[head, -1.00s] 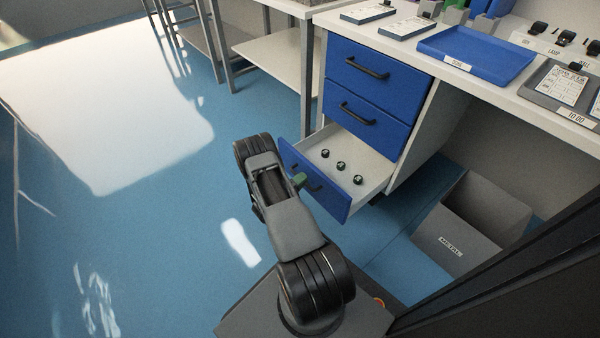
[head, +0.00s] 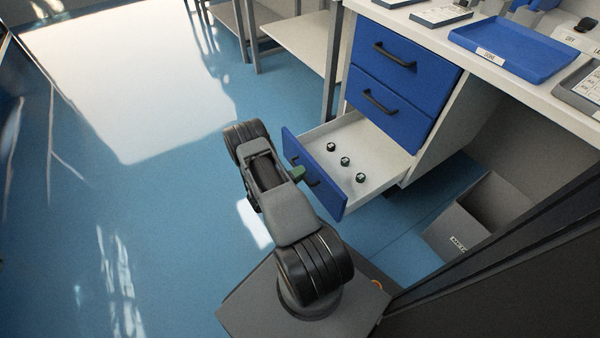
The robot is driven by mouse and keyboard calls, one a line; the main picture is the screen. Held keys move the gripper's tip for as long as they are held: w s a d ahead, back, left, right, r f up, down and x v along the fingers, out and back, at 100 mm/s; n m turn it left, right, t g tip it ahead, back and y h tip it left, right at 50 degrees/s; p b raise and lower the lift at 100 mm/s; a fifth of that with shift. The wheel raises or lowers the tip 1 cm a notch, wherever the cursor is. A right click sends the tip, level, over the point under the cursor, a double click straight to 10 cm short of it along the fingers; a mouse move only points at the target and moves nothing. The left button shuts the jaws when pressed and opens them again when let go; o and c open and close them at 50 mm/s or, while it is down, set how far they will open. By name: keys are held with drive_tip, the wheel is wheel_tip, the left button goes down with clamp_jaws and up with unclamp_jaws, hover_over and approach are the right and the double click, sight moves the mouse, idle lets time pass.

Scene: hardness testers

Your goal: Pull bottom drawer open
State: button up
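The bottom drawer (head: 313,173) has a blue front with a dark handle (head: 312,183) and a white inside. It stands well out from the cabinet, below two closed blue drawers. Three small dark round pieces (head: 345,161) lie in it. My arm reaches forward, with its far end beside the left part of the drawer front. A small green part shows at the arm's end, close to the front's outer face. My gripper's fingers are mostly hidden behind my arm, so their grip on the handle cannot be seen.
A grey open bin (head: 475,215) stands on the floor right of the drawer. A blue tray (head: 515,52) and other items sit on the white worktop above. A shelf rack (head: 300,45) stands at the back. The blue floor left of the drawer is clear.

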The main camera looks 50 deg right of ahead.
drive_tip(key=o, duration=0.4)
drive_tip(key=p+v, duration=0.2)
drive_tip(key=v, duration=1.1)
drive_tip(key=shift+a, duration=0.4)
drive_tip(key=a+r+m+g+y+p, duration=0.3)
drive_tip(key=r+y+p, duration=1)
drive_tip(key=r, duration=2.2)
drive_tip(key=s+a+r+n+t+y+p, duration=0.2)
drive_tip(key=a+r+t+p, duration=0.2)
drive_tip(key=r+p, duration=0.3)
drive_tip(key=s+a+r+n+t+y+p, duration=0.2)
drive_tip(key=r+p, duration=0.5)
drive_tip(key=r, duration=0.9)
drive_tip(key=s+a+r+n+t+y+p, duration=0.2)
drive_tip(key=s+a+r+t+p, duration=0.2)
drive_tip(key=a+r+p, duration=0.3)
wheel_tip(320, 180, up, 5)
drive_tip(key=shift+s+f+t+y+p, duration=0.2)
drive_tip(key=shift+t+y+p, duration=0.15)
drive_tip(key=shift+t, duration=0.55)
